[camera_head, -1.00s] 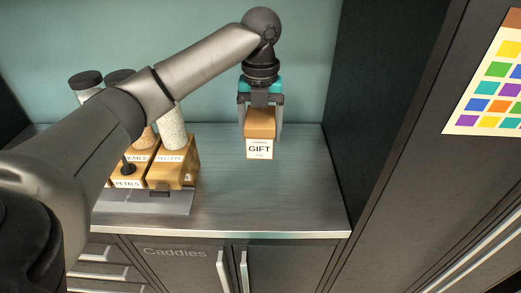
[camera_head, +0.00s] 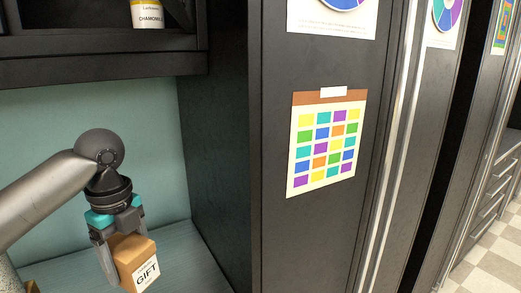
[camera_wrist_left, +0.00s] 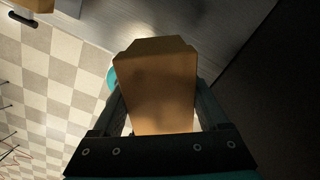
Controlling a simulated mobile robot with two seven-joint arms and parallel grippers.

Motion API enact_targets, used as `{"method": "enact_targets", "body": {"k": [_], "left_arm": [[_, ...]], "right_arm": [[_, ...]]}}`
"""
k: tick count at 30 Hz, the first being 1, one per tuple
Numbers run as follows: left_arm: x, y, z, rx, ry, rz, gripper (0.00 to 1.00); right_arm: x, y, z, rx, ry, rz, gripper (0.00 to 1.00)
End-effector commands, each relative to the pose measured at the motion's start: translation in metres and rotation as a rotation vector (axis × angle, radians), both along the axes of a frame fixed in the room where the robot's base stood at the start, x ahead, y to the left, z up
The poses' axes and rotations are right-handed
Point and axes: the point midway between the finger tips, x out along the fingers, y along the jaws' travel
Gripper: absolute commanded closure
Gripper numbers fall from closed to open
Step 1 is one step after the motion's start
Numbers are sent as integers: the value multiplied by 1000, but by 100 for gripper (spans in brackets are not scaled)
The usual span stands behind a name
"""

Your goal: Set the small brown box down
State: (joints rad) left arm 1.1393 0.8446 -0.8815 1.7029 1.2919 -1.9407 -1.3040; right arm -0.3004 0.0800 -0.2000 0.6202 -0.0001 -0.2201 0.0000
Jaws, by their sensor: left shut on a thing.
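The small brown box (camera_head: 134,253) has a white GIFT label and sits between the fingers of my left gripper (camera_head: 122,262) in the head view. The gripper is shut on it and points down, in front of the teal back wall. In the left wrist view the box (camera_wrist_left: 158,85) fills the space between the two fingers (camera_wrist_left: 158,100). Whether its underside touches the counter (camera_head: 195,262) cannot be told. My right gripper is not in view.
A dark cabinet side (camera_head: 218,150) rises just right of the counter. A colour chart (camera_head: 328,145) hangs on the tall cabinet front. A shelf with a chamomile container (camera_head: 147,13) is above. The wrist view shows checkered floor (camera_wrist_left: 50,85) beyond the counter.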

Motion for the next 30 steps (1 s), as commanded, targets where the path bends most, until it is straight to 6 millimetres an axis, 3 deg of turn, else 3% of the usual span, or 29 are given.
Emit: {"method": "enact_targets", "body": {"k": [30], "left_arm": [[-57, -63, -61, -35, -18, 1294, 84]], "right_arm": [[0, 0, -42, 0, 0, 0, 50]]}}
